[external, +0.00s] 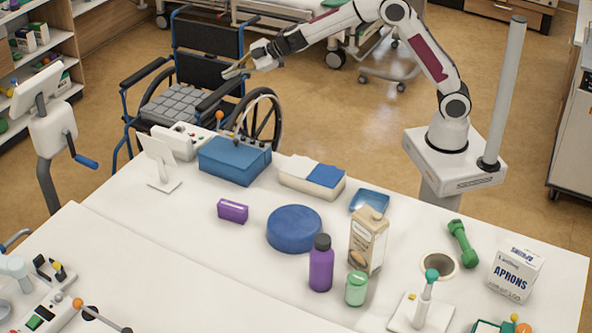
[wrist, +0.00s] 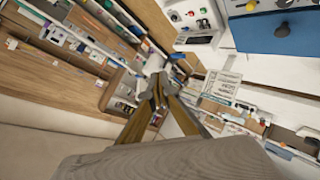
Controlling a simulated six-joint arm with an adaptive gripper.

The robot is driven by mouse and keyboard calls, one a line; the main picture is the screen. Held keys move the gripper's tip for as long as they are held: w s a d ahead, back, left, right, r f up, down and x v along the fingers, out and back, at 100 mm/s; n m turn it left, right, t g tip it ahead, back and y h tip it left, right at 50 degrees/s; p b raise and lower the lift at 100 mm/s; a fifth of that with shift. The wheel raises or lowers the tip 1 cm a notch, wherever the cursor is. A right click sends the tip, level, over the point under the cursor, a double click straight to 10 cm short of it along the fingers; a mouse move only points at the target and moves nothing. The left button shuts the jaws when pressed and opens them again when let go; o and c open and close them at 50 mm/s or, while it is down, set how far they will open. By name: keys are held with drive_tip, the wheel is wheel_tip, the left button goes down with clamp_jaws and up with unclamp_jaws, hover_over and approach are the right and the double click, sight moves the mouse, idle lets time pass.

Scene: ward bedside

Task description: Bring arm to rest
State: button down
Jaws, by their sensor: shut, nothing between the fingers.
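My gripper (external: 237,70) hangs in the air at the upper middle of the external view, above the wheelchair side of the table. It is shut and holds nothing. My arm reaches left from its white base at the right, with its elbow raised. In the wrist view the gripper fingers (wrist: 157,88) meet at their tips, with no object between them. The gripper is apart from the table and everything on it.
A wheelchair (external: 205,85) stands below and behind my gripper. The white table (external: 160,235) holds a blue box (external: 232,162), a blue round cushion (external: 294,230), a carton (external: 367,240), a purple bottle (external: 321,268) and an aprons box (external: 514,275). Shelves stand at the far left.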

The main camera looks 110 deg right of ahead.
drive_tip(key=s+a+r+m+g+h, duration=0.1)
drive_tip(key=s+a+m+g, duration=0.15)
drive_tip(key=s, duration=0.75)
drive_tip(key=s+a+r+m+g+h, duration=0.1)
drive_tip(key=s+a+m+g, duration=0.15)
drive_tip(key=s, duration=0.85)
drive_tip(key=s+a+y, duration=0.6)
drive_tip(key=s+a, duration=1.8)
drive_tip(key=s, duration=0.4)
drive_tip(key=shift+a+f+g, duration=0.3)
drive_tip(key=shift+f+g, duration=0.1)
drive_tip(key=shift+f, duration=0.05)
